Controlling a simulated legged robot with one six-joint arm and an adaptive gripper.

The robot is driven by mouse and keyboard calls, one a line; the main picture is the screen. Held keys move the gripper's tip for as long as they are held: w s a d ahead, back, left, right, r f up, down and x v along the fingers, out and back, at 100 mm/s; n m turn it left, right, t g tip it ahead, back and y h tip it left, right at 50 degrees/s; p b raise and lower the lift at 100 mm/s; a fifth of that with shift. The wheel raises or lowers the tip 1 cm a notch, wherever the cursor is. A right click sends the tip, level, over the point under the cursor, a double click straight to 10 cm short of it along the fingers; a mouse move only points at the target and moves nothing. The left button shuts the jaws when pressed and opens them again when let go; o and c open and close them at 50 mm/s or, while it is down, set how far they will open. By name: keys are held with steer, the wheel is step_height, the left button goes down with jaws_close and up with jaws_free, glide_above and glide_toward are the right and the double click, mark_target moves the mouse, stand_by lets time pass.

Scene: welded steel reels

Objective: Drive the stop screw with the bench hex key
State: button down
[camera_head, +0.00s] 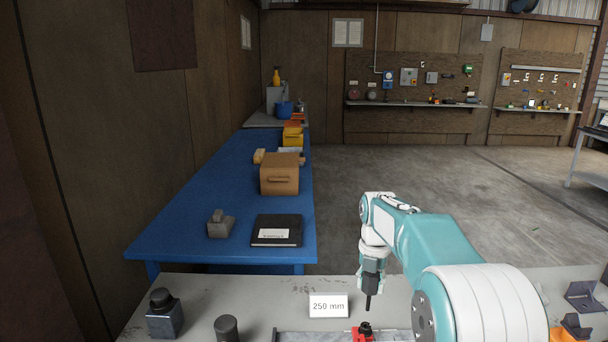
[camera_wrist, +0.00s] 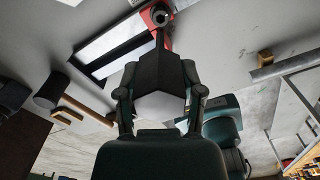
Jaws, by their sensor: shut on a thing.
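My gripper (camera_head: 371,270) hangs over the near grey bench, shut on a dark tool, which I take for the hex key (camera_head: 368,301). The tool points straight down. In the wrist view the dark tool (camera_wrist: 160,72) sits between both fingers and narrows toward a red stop (camera_wrist: 164,36). The red stop (camera_head: 358,334) has a dark round top, likely the stop screw (camera_wrist: 160,16). In the head view the tool's lower end is above the stop, with a small gap. Whether the tip lines up with the screw I cannot tell.
A pale rail (camera_head: 300,336) lies under the stop. A 250 mm card (camera_head: 328,305) stands behind it. A dark knobbed block (camera_head: 164,320) and a dark cylinder (camera_head: 227,329) stand left. An orange item (camera_head: 562,335) is at right. A blue table (camera_head: 190,200) stands beyond.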

steer(key=shift+r, duration=2.75)
